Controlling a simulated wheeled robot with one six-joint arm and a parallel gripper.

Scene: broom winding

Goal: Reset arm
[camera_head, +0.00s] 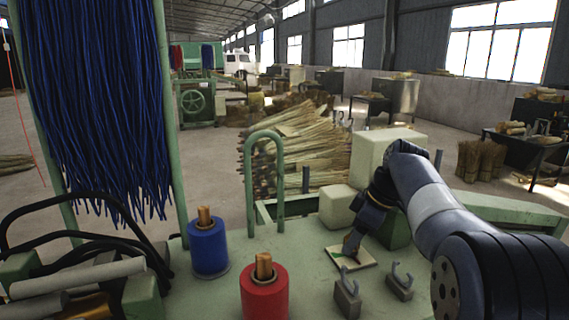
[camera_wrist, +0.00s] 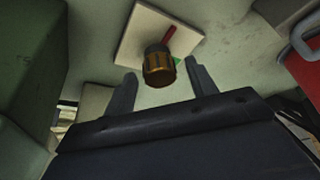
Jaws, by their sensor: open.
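My gripper (camera_head: 370,212) points down over the green bench, above a small pale square plate (camera_head: 352,257). In the wrist view its two dark fingers (camera_wrist: 161,72) are spread apart. A brown and gold, handle-like piece (camera_wrist: 159,68) shows between or beyond the fingertips, over the pale plate (camera_wrist: 130,36). Whether the fingers touch it, I cannot tell. A red strip and a bit of green show on the plate beside it. A blue spool (camera_head: 208,248) and a red spool (camera_head: 265,294) stand upright on the bench to the left.
Two metal hook brackets (camera_head: 347,296) (camera_head: 400,282) stand on the bench close to my gripper. Pale blocks (camera_head: 338,207) and a larger box stand behind it. A green hoop (camera_head: 265,180) rises mid-bench. Blue bristles (camera_head: 95,100) hang at left; straw bundles (camera_head: 300,150) lie beyond.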

